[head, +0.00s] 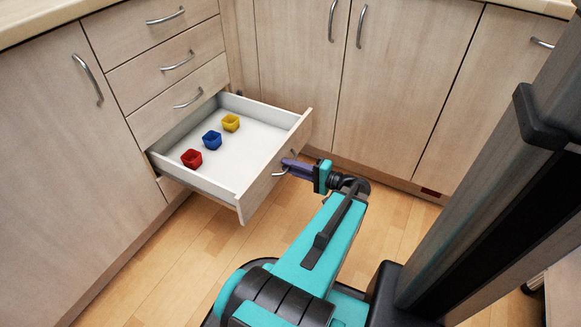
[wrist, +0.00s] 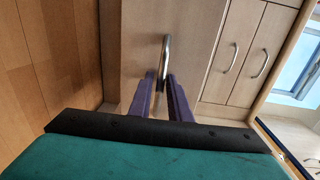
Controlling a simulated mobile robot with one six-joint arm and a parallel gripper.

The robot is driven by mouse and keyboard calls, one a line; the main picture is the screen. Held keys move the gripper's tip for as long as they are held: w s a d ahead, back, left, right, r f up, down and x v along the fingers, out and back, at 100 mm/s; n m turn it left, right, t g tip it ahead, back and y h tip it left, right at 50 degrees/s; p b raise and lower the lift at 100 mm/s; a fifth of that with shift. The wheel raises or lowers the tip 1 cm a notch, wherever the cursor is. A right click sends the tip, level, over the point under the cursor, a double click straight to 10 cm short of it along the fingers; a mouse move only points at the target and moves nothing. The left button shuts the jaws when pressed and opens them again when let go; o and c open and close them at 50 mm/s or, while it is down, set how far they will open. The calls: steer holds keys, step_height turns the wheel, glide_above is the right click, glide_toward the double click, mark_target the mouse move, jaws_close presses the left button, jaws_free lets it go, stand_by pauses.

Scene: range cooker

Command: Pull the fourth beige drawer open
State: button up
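The fourth beige drawer (head: 280,167), the lowest of the stack, stands well open, with its white inside showing. Its curved metal handle (wrist: 164,62) is on the front panel, which also shows in the wrist view (wrist: 190,30). My gripper (head: 288,165) is at this handle. In the wrist view its purple fingers (wrist: 161,80) lie on either side of the handle bar and appear shut on it. The exact contact is small and partly hidden. A red cup (head: 191,159), a blue cup (head: 212,140) and a yellow cup (head: 231,123) stand inside the drawer.
Three shut drawers (head: 160,66) are above the open one. Tall shut cabinet doors stand at left (head: 60,150) and behind (head: 400,80). The wooden floor (head: 150,270) is clear in front and at left of the drawer.

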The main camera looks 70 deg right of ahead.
steer(key=s+a+r+p, duration=0.1)
steer(key=s+p, duration=0.3)
steer(key=s, duration=0.9)
steer(key=shift+s, duration=0.35)
stand_by(0.4)
